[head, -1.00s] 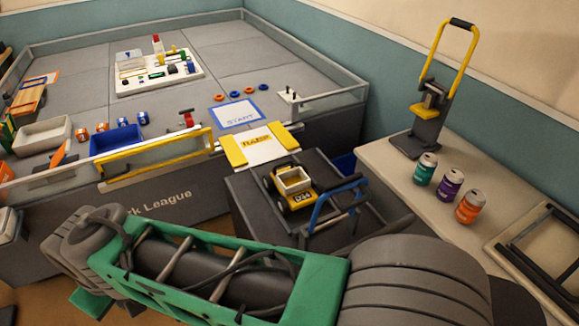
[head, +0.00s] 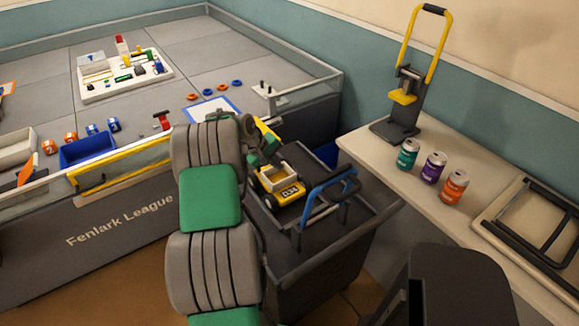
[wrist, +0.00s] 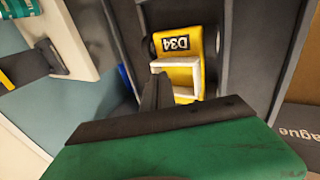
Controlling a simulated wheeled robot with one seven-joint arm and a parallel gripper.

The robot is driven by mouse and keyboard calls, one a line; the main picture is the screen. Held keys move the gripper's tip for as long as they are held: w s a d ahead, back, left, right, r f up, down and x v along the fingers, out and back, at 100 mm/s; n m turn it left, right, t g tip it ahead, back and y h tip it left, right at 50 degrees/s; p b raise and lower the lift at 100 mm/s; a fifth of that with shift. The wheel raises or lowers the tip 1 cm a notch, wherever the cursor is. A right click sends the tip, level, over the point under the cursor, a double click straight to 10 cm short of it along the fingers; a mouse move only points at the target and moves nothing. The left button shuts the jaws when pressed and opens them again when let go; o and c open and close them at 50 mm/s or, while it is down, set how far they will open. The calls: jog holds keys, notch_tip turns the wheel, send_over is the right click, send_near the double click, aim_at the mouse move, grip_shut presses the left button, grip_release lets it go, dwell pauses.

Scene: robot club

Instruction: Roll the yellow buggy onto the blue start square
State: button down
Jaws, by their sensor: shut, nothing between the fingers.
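The yellow buggy (head: 289,199), marked D34 and with a cream-rimmed open box on top, stands on the dark cart top (head: 318,165). It also shows in the wrist view (wrist: 188,45). My gripper (wrist: 158,80) is shut and empty, its dark fingertips over or beside the buggy's box. I cannot tell whether they touch it. In the head view my wrist hangs just behind and left of the buggy and hides the fingertips. The blue-edged start square (head: 205,107) lies on the grey field, partly covered by my arm. The yellow-sided ramp is mostly hidden behind my wrist.
The cart's blue handle (head: 328,192) rises close to the buggy's right. A side table (head: 400,170) at right carries several cans and a yellow-handled press (head: 405,95). Several rings (head: 207,92) lie behind the start square. A blue bin (head: 88,150) stands left on the field.

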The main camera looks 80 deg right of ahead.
send_over(293, 190)
jog(key=w, duration=0.1)
jog(key=f, duration=0.2)
jog(key=shift+g, duration=0.3)
jog(key=f+b, duration=0.1)
jog(key=f, duration=0.1)
jog(key=f+b, duration=0.2)
jog(key=a+f+b, duration=0.1)
jog(key=f+b, duration=0.1)
jog(key=f, duration=0.1)
jog(key=shift+f, duration=0.1)
dwell(0.9)
jog(key=shift+f+b, duration=0.95)
jog(key=shift+f, duration=0.5)
jog(key=shift+a, duration=0.1)
